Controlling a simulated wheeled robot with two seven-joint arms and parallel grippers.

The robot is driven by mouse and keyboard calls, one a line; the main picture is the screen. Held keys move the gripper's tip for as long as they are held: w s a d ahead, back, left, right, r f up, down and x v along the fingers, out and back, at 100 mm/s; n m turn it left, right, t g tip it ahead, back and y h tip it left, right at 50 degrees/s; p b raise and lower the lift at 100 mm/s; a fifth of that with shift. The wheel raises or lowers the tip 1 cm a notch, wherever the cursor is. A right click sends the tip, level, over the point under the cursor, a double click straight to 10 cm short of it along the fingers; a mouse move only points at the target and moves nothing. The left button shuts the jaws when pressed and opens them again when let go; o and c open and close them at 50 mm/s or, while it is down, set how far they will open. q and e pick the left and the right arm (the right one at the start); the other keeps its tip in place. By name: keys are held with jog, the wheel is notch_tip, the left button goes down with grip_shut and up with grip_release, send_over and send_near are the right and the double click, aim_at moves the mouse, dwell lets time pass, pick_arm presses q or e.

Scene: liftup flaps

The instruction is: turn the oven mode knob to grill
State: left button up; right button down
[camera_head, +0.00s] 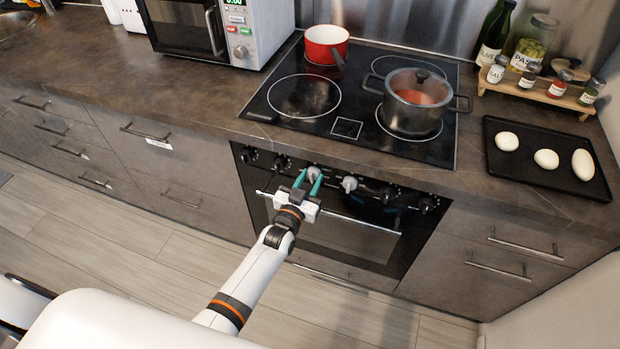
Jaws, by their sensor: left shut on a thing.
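The oven (350,235) is built in below the hob, with a row of several knobs on its black front panel. Most knobs are black; two in the middle are light grey. My left gripper (308,177), with green fingers, is shut on the left light grey knob (313,172). The other light grey knob (349,184) is just to its right, apart from the fingers. The markings around the knobs are too small to read, so the held knob's setting cannot be told. My right gripper is not in view.
The oven door handle (350,221) runs just below the knobs, close to my left gripper. On the hob stand a red pan (325,45) and a lidded pot (413,117). A black tray (506,167) with white pieces lies at right.

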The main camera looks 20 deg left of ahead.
pick_arm(q)
jog(key=shift+m+g+y+b, duration=0.3)
jog(key=shift+m+g+y, duration=0.15)
jog(key=shift+m, duration=6.15)
jog(key=o, duration=1)
jog(key=shift+r, duration=0.15)
jog(key=shift+s, duration=0.1)
jog(key=s, duration=0.8)
jog(key=s+a, duration=0.1)
jog(key=s, duration=0.3)
jog(key=shift+r, duration=0.35)
jog(key=shift+w, duration=0.1)
